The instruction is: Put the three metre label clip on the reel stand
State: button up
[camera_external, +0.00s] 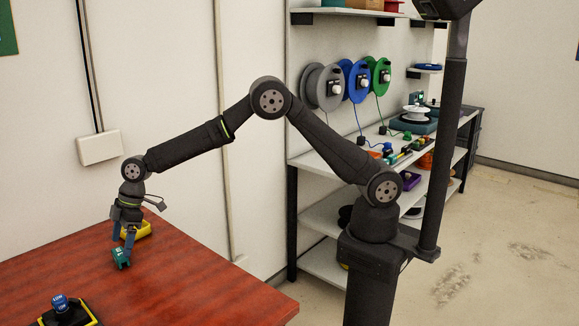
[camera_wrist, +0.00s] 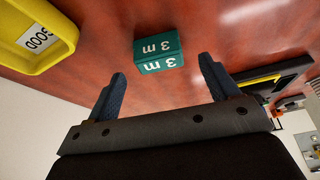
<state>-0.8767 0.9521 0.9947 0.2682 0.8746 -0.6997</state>
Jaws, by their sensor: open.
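The green clip marked "3 m" (camera_external: 121,258) is on the red-brown table and also shows in the wrist view (camera_wrist: 158,54). My gripper (camera_external: 125,238) is close above the clip, pointing down. In the wrist view my gripper (camera_wrist: 161,70) is open with nothing between its fingers, and the clip shows just beyond the fingertips. Grey, blue and green reels (camera_external: 320,88) are mounted above the bench at the back. I cannot tell which of these is the reel stand.
A yellow tray (camera_external: 141,229) with a number label (camera_wrist: 38,40) is beside the clip. Small coloured items crowd the bench (camera_external: 345,160). The table's middle is clear.

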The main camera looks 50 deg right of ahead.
aim_at(119, 252)
jog(key=x, duration=0.4)
jog(key=shift+a+f, duration=0.1)
jog(key=c, duration=1.1)
